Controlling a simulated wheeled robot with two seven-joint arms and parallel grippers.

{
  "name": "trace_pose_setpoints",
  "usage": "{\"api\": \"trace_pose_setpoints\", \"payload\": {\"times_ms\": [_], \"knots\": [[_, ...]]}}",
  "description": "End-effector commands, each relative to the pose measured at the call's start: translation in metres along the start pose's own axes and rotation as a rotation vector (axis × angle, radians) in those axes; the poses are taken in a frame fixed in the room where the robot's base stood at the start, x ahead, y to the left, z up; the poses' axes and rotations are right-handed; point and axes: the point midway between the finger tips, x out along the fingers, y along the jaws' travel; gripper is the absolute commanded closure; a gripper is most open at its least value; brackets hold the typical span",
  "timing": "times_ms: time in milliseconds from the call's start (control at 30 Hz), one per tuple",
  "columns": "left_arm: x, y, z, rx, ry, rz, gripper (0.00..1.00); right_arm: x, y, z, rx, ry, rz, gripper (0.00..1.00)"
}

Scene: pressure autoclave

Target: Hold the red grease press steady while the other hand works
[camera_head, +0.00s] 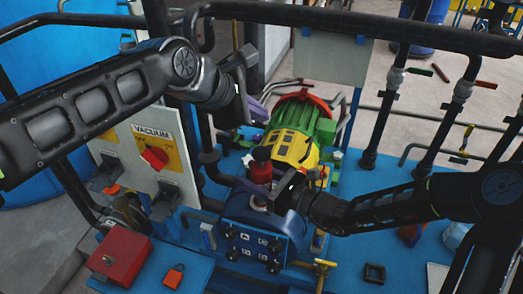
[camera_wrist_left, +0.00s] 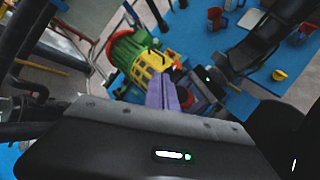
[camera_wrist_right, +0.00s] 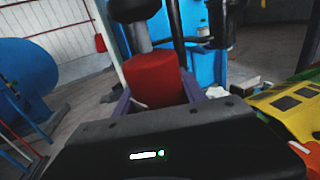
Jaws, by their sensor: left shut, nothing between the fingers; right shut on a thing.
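The red grease press (camera_head: 260,173) is a small red cylinder with a black top, standing above the dark blue drum-shaped housing. In the right wrist view the red body (camera_wrist_right: 155,78) is large, between the purple fingers of my right gripper (camera_wrist_right: 157,100). My right gripper is shut on it; its fingertips are mostly hidden in the head view. My left gripper (camera_head: 257,108) is shut and empty, above and behind the press, beside the green and yellow motor. Its purple fingers (camera_wrist_left: 163,93) are together in the left wrist view.
The green and yellow motor (camera_head: 290,147) stands just behind the press. A vacuum panel (camera_head: 157,150) with a red knob is at left. A red box (camera_head: 120,256) sits on the blue deck at front left. Black pipes and rails (camera_head: 390,105) cross the back and right.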

Motion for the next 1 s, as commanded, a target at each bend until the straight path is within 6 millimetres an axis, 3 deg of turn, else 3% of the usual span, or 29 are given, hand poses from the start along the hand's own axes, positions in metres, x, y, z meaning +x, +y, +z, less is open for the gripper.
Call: {"api": "trace_pose_setpoints", "payload": {"times_ms": [500,1000], "knots": [[0.043,-0.032,-0.032,0.001,0.001,-0.002,1.00,0.000,0.000,0.000,0.000,0.000,0.000,1.00],[0.048,-0.035,-0.035,0.001,0.000,-0.001,1.00,0.000,0.000,0.000,0.000,0.000,0.000,1.00]]}}
